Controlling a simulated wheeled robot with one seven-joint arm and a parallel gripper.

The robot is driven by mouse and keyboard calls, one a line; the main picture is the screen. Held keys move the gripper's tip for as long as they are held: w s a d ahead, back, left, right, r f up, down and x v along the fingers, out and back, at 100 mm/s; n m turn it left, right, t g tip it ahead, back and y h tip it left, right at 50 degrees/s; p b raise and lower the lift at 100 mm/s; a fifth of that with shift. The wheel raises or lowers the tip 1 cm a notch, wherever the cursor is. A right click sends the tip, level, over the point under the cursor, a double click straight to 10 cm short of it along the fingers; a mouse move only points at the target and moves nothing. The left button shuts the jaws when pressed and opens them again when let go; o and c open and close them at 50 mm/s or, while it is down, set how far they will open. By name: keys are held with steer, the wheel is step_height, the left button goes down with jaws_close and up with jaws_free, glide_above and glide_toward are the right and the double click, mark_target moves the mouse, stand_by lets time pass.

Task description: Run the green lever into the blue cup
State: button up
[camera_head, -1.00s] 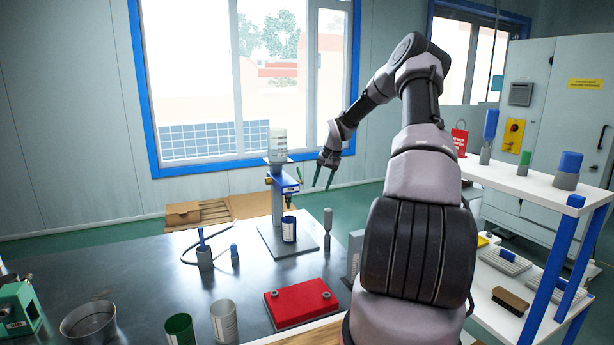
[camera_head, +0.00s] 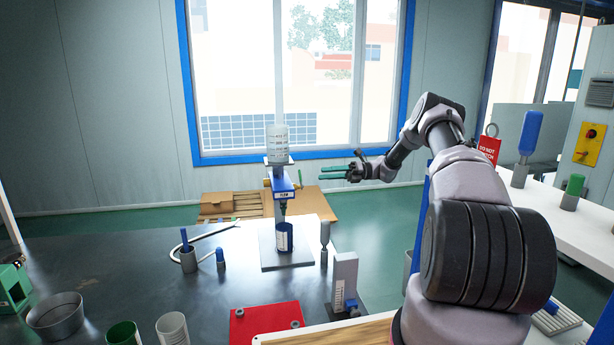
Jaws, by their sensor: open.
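A blue cup (camera_head: 286,241) with a white label stands upright on the grey base plate of the dispenser (camera_head: 283,184), under its dark spout. The dispenser has a blue body on a grey post, with a clear bottle on top. I cannot make out a green lever on it; a small yellowish part shows at the body's left side. My gripper (camera_head: 321,171) is to the right of the dispenser's body, at about its height and apart from it in the picture. Its two green fingers point left, spread apart and empty.
A grey upright tool (camera_head: 324,240) stands right of the base plate, with a grey labelled block (camera_head: 345,280) nearer. A red plate (camera_head: 266,324), a green cup (camera_head: 124,333), a grey cup (camera_head: 173,329) and a metal bowl (camera_head: 56,316) are in front. A cardboard box lies behind.

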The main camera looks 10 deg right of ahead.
mark_target(300, 175)
steer(key=a, duration=1)
jaws_close()
